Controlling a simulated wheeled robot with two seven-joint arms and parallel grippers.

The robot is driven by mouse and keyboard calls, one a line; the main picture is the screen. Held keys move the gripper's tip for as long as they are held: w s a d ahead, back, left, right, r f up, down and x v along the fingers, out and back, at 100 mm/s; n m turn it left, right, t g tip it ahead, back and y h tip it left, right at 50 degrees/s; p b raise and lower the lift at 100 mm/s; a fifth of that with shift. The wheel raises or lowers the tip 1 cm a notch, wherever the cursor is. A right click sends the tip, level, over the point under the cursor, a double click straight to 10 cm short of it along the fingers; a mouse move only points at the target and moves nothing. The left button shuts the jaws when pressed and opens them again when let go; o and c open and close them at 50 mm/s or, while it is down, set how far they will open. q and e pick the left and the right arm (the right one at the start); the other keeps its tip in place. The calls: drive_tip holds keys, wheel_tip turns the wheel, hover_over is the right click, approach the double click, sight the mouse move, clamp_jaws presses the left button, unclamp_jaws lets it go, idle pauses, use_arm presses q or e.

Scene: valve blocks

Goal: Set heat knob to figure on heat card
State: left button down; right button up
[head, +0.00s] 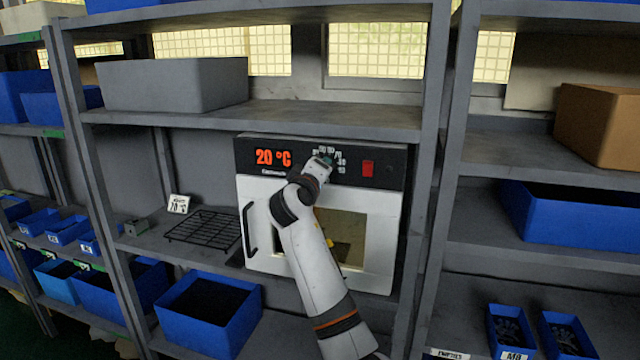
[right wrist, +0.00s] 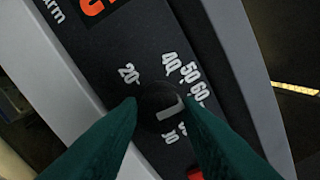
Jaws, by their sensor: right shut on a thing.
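A white oven (head: 264,200) with a black panel stands on the shelf, and its red display (head: 273,158) reads 20 °C. In the right wrist view the dark heat knob (right wrist: 158,101) with a white mark sits inside a ring of figures, with 20, 40, 50 and 60 legible. My right gripper (right wrist: 163,105) is shut on the knob, one green finger on each side. In the head view my right gripper (head: 319,164) hides the knob. The white heat card (head: 178,204) stands left of the oven and seems to read 70 °C. My left gripper is not in view.
A black wire rack (head: 203,230) lies left of the oven, near its door handle (head: 249,229). A red switch (head: 368,169) sits right of the knob. A grey bin (head: 172,84) stands on the shelf above. Shelf posts (head: 437,150) flank the oven bay.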

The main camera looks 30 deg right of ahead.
drive_tip(key=shift+m+b, duration=2.6)
drive_tip(key=shift+m, duration=1.2)
drive_tip(key=o, duration=1)
drive_tip(key=b+v, duration=0.2)
drive_tip(key=v, duration=1)
